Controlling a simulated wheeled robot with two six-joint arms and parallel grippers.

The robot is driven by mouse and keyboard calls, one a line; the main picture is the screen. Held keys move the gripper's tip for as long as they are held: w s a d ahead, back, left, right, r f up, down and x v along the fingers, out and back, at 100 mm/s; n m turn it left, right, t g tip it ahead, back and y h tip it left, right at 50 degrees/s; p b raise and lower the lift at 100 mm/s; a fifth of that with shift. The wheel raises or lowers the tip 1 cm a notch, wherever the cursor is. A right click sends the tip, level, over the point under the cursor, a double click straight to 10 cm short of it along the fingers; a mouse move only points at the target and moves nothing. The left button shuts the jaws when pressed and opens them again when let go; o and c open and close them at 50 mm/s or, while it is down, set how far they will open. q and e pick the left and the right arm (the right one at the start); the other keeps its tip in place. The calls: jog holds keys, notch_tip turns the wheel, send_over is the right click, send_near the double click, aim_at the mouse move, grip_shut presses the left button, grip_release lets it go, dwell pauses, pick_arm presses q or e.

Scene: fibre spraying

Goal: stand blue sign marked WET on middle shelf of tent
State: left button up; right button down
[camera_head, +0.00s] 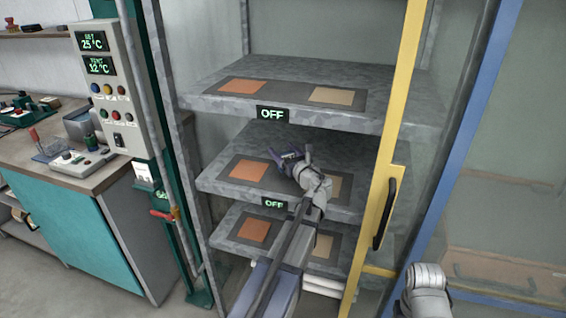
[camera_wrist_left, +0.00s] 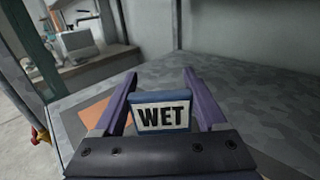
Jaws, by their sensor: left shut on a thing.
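My left gripper (camera_head: 290,160) reaches into the tent over the middle shelf (camera_head: 350,200). In the left wrist view the left gripper (camera_wrist_left: 160,105) is shut on the blue sign (camera_wrist_left: 162,112), with a finger at each side. The sign has a white face with WET in black letters and looks upright. In the head view the sign is mostly hidden by the gripper. The middle shelf carries an orange square (camera_head: 248,169) and a tan square on a dark mat. I cannot tell whether the sign touches the shelf. My right arm shows at the lower right; its gripper is out of view.
The top shelf (camera_head: 300,105) lies above my left arm and the bottom shelf (camera_head: 255,247) below. A yellow-framed door edge (camera_head: 397,110) with a black handle (camera_head: 384,213) stands right of the arm. A control box (camera_head: 105,75) and workbench are left.

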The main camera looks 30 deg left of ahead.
pick_arm(q)
jog(key=shift+f+b, duration=1.15)
jog(key=shift+f, duration=0.35)
jog(key=shift+f, duration=0.1)
jog(key=shift+f, duration=0.15)
jog(key=o, duration=1.3)
jog(key=shift+r, duration=0.2)
jog(key=shift+s+d+r, duration=0.1)
jog(key=shift+d, duration=0.05)
jog(key=v, duration=1.1)
jog(key=shift+s+d, duration=0.2)
jog(key=shift+d, duration=0.05)
